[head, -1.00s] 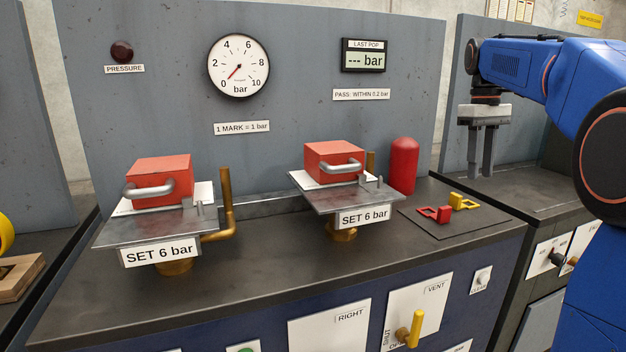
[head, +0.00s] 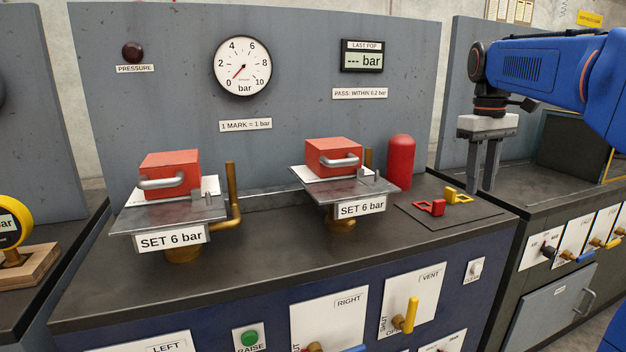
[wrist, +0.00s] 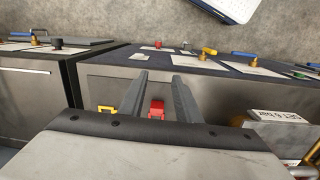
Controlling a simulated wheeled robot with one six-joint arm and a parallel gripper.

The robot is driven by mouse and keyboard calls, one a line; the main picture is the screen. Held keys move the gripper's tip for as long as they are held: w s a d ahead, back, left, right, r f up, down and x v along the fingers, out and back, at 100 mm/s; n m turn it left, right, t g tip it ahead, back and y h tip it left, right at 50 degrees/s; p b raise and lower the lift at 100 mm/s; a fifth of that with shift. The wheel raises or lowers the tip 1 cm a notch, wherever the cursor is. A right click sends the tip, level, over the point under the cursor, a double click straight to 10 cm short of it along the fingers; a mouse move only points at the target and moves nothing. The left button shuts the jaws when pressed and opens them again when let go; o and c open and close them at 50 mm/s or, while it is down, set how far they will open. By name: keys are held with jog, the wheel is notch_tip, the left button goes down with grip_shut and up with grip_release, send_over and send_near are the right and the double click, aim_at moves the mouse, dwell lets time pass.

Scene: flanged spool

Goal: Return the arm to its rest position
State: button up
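My blue arm reaches in from the right edge of the head view. My gripper (head: 481,188) hangs from it with its fingers pointing down, to the right of the red cylinder. The two fingers stand apart with nothing between them. In the wrist view my gripper (wrist: 159,80) also shows a clear gap between its fingers, with a red clip on the bench behind it.
Two red blocks with handles (head: 170,172) (head: 334,156) sit on metal plates over the bench (head: 270,255). A red cylinder (head: 400,163) and red and yellow clips (head: 437,207) are at its right. A yellow gauge (head: 12,222) stands left. Another bench (head: 540,205) is right.

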jog(key=s+a+f+m+t, duration=0.1)
jog(key=s+a+f, duration=0.3)
jog(key=s+f, duration=0.8)
jog(key=s+a+f+m+t, duration=0.2)
jog(key=s+a+f+t, duration=0.2)
jog(key=s+f, duration=0.8)
jog(key=s+a, duration=0.1)
jog(key=s, duration=0.2)
jog(key=shift+y, duration=0.3)
jog(key=shift+o, duration=0.4)
jog(key=shift+a+r, duration=0.1)
